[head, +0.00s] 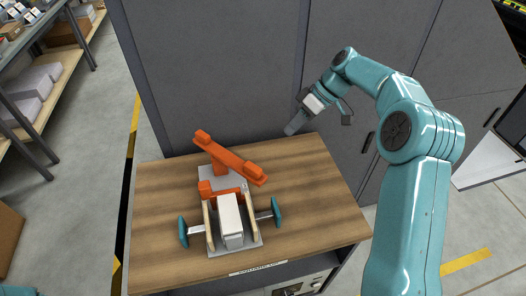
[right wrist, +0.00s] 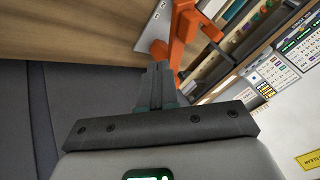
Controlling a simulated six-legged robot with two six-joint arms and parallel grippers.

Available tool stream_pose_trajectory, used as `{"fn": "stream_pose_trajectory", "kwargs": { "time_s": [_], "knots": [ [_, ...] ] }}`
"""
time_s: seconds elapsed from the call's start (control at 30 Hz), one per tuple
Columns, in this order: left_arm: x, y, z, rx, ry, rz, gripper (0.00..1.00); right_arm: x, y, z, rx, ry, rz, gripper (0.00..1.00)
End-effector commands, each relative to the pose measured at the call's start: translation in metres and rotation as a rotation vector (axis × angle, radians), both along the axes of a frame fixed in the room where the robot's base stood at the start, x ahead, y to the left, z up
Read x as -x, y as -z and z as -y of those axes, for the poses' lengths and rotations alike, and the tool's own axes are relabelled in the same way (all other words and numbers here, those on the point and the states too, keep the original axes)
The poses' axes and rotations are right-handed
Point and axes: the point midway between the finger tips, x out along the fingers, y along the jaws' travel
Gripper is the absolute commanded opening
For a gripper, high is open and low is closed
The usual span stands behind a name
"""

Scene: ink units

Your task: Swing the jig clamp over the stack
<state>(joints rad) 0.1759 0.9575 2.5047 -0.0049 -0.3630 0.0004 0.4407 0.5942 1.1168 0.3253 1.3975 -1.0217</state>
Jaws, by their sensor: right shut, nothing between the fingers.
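The jig (head: 252,240) sits on the wooden tabletop with a grey base plate. Its orange clamp arm (head: 225,155) lies diagonally across the back of the jig, from upper left to lower right, behind the stack rather than over it. The white stack (head: 231,221) stands between two pale wooden rails at the front. My right gripper (head: 292,129) is shut and empty above the table's back edge, to the right of the clamp and apart from it. In the right wrist view its closed fingers (right wrist: 160,77) point toward an orange clamp part (right wrist: 183,32). My left gripper is not seen.
Teal-ended side pieces (head: 277,212) stick out left and right of the jig. A grey cabinet (head: 210,70) stands right behind the wooden table (head: 325,215). The tabletop is bare around the jig. Shelving (head: 65,60) stands at far left.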

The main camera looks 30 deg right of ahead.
Motion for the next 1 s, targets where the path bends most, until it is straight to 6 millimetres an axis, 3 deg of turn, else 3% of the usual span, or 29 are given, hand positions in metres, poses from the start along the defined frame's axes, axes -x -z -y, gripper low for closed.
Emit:
{"fn": "stream_pose_trajectory", "kwargs": {
  "time_s": [0.47,0.7,1.0],
  "knots": [
    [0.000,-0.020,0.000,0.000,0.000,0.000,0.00,-0.017,0.075,-0.058,-0.003,-0.008,-0.004,0.00],
    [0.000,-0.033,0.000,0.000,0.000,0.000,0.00,-0.004,0.072,-0.086,-0.001,-0.008,-0.002,0.00],
    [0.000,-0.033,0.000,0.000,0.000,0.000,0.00,-0.002,0.074,-0.092,-0.001,-0.006,0.000,0.00]
  ]
}}
